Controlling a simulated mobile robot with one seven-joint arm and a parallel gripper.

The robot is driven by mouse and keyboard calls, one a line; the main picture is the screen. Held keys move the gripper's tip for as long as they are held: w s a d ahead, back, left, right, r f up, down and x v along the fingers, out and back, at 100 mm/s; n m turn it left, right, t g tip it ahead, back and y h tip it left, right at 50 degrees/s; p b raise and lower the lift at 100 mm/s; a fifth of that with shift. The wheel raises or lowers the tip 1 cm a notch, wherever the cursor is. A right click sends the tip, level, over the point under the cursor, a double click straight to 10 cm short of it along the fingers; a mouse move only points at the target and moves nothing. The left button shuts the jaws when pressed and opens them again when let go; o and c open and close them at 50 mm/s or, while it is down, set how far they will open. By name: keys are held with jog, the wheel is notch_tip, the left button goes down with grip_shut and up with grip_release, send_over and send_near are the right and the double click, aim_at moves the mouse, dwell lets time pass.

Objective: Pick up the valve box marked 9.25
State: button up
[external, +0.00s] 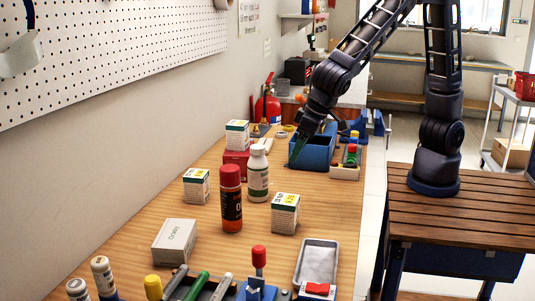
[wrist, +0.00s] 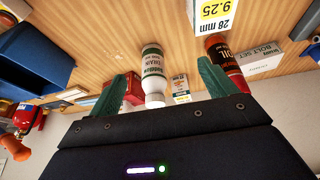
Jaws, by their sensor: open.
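The valve box marked 9.25 (wrist: 213,14) is white with a yellow label and "28 mm" on it, at the top of the wrist view, cut by the edge. It appears to be the white, green and yellow box (external: 285,213) standing upright right of the red bottle in the external view; its marking is too small to read there. My gripper (external: 297,152) is at the blue bin's near left side, beyond the box and apart from it. In the wrist view its green fingers (wrist: 165,72) are spread, with nothing held.
A red bottle (external: 231,198) and a white-green bottle (external: 258,173) stand close left of the box. Similar boxes (external: 196,186) (external: 237,134) stand farther left and back. A blue bin (external: 318,152) is behind. A bolt set box (external: 174,242) and tools are in front.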

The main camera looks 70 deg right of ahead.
send_over(291, 198)
jog(key=s, duration=0.3)
notch_tip(291, 198, down, 6)
jog(key=x, duration=0.5)
jog(key=shift+w+a+f, duration=0.1)
jog(key=shift+w+a, duration=0.1)
jog(key=shift+w, duration=0.1)
jog(key=shift+w+a+x, duration=0.1)
jog(key=shift+a+x, duration=0.05)
jog(key=shift+x, duration=1.2)
jog(key=shift+w+a+x, duration=0.1)
jog(key=shift+a+x, duration=0.05)
jog(key=shift+x, duration=1.2)
jog(key=c, duration=1.4)
